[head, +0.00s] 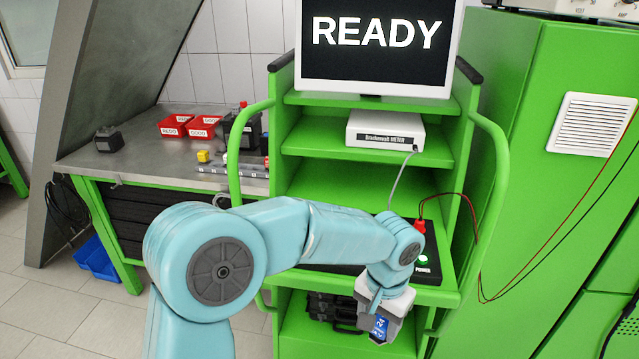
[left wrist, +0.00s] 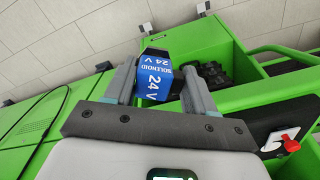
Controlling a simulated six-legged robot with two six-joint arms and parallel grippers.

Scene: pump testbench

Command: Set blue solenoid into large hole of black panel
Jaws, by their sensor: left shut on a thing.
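A blue solenoid with white "24 V" lettering (left wrist: 153,82) sits between the two fingers of my left gripper (left wrist: 160,88). In the head view the solenoid (head: 380,326) shows at the lower end of my left gripper (head: 385,308), which is shut on it. It hangs in front of the green bench's front edge, apart from the panel. The black panel (head: 435,270) lies on the bench top, with a lit green power button and a red plug. My left arm covers much of it, and I cannot make out the large hole. My right gripper is not in view.
A green bench frame (head: 490,150) with curved side rails surrounds the panel. A white meter (head: 385,130) stands on the shelf above, under a screen (head: 378,45) reading READY. At left, a grey table (head: 130,150) holds red bins (head: 190,122) and small parts.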

